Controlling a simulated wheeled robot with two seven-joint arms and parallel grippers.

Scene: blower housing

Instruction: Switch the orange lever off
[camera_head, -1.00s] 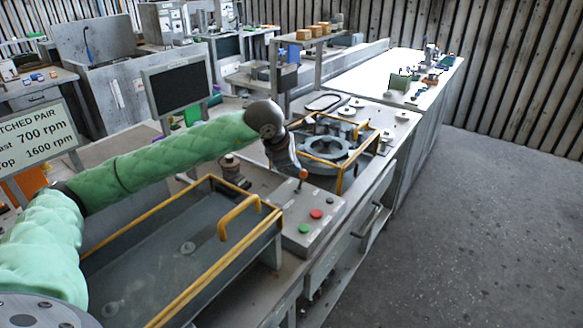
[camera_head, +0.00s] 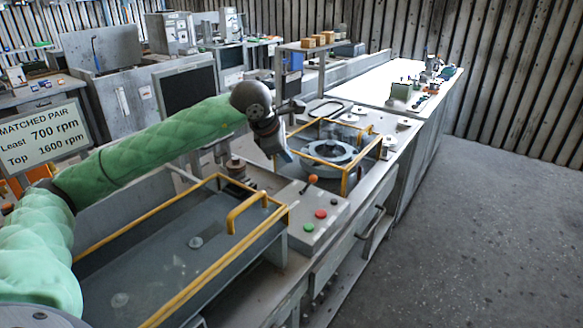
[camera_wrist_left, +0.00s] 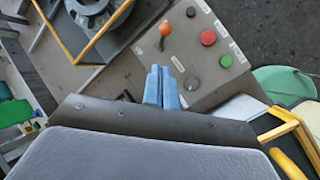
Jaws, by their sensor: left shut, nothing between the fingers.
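The orange lever (camera_head: 312,179) has a round orange knob on a short stalk, set on a grey control box (camera_head: 326,210). In the left wrist view the lever (camera_wrist_left: 165,29) stands beyond my fingertips, near the box's left side. It leans a little in the head view. My left gripper (camera_head: 287,157) is above and left of the lever, apart from it. In the left wrist view its blue fingers (camera_wrist_left: 161,80) are together with nothing between them. A red button (camera_wrist_left: 208,38) and a green button (camera_wrist_left: 226,61) sit on the box beside the lever. My right gripper is not in view.
A yellow-railed tray (camera_head: 150,270) lies left of the box, and a yellow-framed blower housing (camera_head: 331,151) stands behind it. A sign (camera_head: 43,136) reads "Least 700 rpm, Top 1600 rpm". A dark screen (camera_head: 186,88) stands behind my arm. Open floor lies to the right.

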